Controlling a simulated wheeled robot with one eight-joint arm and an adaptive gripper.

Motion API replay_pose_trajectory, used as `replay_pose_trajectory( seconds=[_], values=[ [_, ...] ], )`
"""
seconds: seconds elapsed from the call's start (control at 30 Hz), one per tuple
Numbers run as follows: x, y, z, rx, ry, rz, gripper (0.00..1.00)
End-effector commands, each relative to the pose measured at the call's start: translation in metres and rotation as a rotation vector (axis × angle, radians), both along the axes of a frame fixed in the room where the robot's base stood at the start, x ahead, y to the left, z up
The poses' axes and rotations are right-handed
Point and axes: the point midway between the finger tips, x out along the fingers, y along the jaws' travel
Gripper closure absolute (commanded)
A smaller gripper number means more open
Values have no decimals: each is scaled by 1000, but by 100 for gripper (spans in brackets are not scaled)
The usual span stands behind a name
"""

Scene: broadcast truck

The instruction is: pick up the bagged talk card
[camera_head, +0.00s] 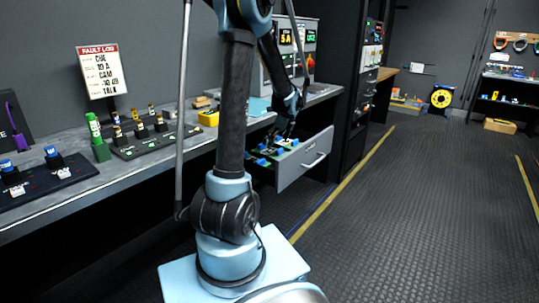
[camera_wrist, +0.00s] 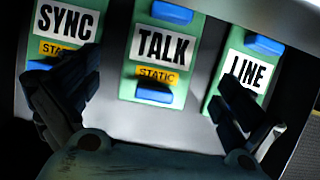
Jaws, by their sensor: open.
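The talk card (camera_wrist: 163,46) is a green card with a white TALK label, a yellow STATIC sticker and blue ends, in the middle of the wrist view. A SYNC card (camera_wrist: 66,20) with a yellow STATIC sticker is left of it, and a LINE card (camera_wrist: 247,72) is right. My gripper (camera_wrist: 157,95) is open, its dark fingers spread either side of the talk card. The left finger overlaps the SYNC card and the right finger covers the lower LINE card. In the head view, my gripper (camera_head: 287,130) is over the open drawer (camera_head: 305,160) of green and blue cards.
The drawer juts from under a grey counter (camera_head: 140,165). On the counter are a card rack (camera_head: 150,143), a green card (camera_head: 97,138) and a fault log sign (camera_head: 102,72) that ends in TALK. A dark rack (camera_head: 362,110) stands right of the drawer. The floor to the right is clear.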

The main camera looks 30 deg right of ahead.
Motion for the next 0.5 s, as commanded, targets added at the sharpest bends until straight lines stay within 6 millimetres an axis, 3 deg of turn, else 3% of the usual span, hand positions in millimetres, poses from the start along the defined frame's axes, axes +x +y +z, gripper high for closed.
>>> replay_pose_trajectory(
  seconds=[0.3, 0.5],
  values=[
    [7, 1, -37, 0, 0, 0, 0],
    [10, 3, -47, 0, 0, -1, 0]
  ],
)
